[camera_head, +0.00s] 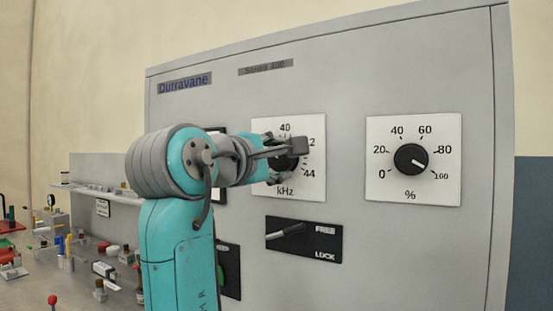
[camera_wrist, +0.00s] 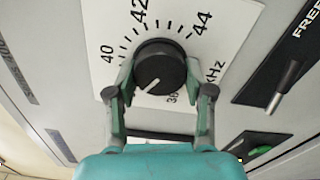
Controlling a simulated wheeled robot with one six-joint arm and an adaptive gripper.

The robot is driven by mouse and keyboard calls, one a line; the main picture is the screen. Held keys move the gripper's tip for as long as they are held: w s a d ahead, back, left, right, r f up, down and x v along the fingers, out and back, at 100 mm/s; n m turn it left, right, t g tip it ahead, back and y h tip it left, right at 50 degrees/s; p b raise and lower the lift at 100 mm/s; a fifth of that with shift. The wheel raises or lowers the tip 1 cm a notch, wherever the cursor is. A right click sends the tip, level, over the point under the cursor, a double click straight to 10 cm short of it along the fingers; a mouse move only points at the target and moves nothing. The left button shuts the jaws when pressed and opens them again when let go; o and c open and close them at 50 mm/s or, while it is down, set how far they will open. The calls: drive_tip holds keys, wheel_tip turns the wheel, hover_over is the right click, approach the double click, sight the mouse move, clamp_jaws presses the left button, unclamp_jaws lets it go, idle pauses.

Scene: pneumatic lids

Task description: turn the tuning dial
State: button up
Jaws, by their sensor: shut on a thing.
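The tuning dial (camera_wrist: 158,68) is a black round knob with a white pointer line, on a white kHz scale plate (camera_wrist: 100,20) marked 40, 42 and 44. In the wrist view its pointer is directed to the lower left, between the 38 and 40 marks. My gripper (camera_wrist: 160,88) is shut on the dial, one finger on each side of its rim. In the head view my gripper (camera_head: 287,148) reaches the kHz plate (camera_head: 312,185) from the left and hides most of the dial (camera_head: 284,163).
A second knob (camera_head: 411,158) on a % plate sits to the right, its pointer near 100. Below the kHz plate is a lever on a black FREE/LOCK plate (camera_head: 325,243). A green button (camera_wrist: 259,151) shows in the wrist view. A cluttered bench (camera_head: 85,285) stands at the left.

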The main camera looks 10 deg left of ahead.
idle(0.4)
drive_tip(key=o, duration=1.2)
drive_tip(key=shift+c, duration=0.2)
drive_tip(key=v, duration=1.2)
